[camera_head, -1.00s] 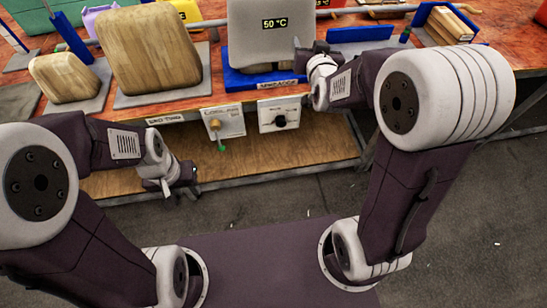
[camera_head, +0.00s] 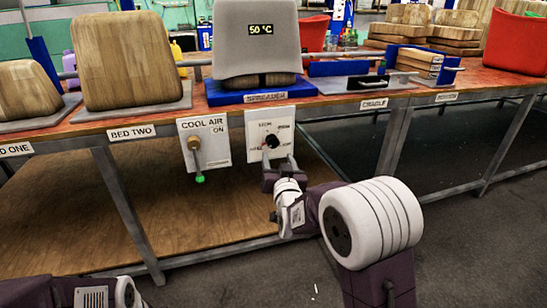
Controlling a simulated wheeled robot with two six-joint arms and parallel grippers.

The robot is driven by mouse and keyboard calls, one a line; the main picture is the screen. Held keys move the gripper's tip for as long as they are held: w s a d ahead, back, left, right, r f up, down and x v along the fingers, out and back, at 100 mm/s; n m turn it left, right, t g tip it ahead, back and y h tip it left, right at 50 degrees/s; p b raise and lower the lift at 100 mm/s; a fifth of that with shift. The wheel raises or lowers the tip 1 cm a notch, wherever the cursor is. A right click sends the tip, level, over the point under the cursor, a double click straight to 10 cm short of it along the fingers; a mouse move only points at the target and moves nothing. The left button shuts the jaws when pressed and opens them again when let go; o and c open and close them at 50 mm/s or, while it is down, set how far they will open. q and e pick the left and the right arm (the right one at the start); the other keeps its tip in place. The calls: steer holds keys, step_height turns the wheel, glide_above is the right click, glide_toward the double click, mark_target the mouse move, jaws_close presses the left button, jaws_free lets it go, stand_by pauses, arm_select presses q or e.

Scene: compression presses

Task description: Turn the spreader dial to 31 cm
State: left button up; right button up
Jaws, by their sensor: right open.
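The spreader dial (camera_head: 272,141) is a small black knob on a white panel (camera_head: 284,127) on the front of the bench, below the "SPREADER" label (camera_head: 266,97). The markings around the knob are too small to read surely. My right gripper (camera_head: 280,160) is open, its two fingers pointing up at the panel just below the knob. I cannot tell whether the fingers touch the knob. The spreader (camera_head: 254,35), a grey padded block on a blue base, shows "50 °C". My left gripper is not in view; only part of my left arm shows at the bottom left.
Left of the dial is a "COOL AIR" panel (camera_head: 214,126) with a lever and green knob (camera_head: 200,178). A cradle (camera_head: 368,84) and a red bin (camera_head: 516,46) are at the right. Steel legs and a wooden lower shelf lie below.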

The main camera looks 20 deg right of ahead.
mark_target(273, 144)
steer(key=w, duration=0.4)
steer(key=shift+w+d+f, duration=0.15)
steer(key=shift+w+d, duration=0.15)
steer(key=w, duration=0.1)
steer(key=w+b, duration=0.1)
steer(key=w, duration=0.1)
steer(key=shift+w+d+b, duration=0.25)
steer(key=shift+w+b, duration=0.1)
steer(key=shift+w, duration=0.35)
steer(key=shift+r, duration=0.2)
jaws_close()
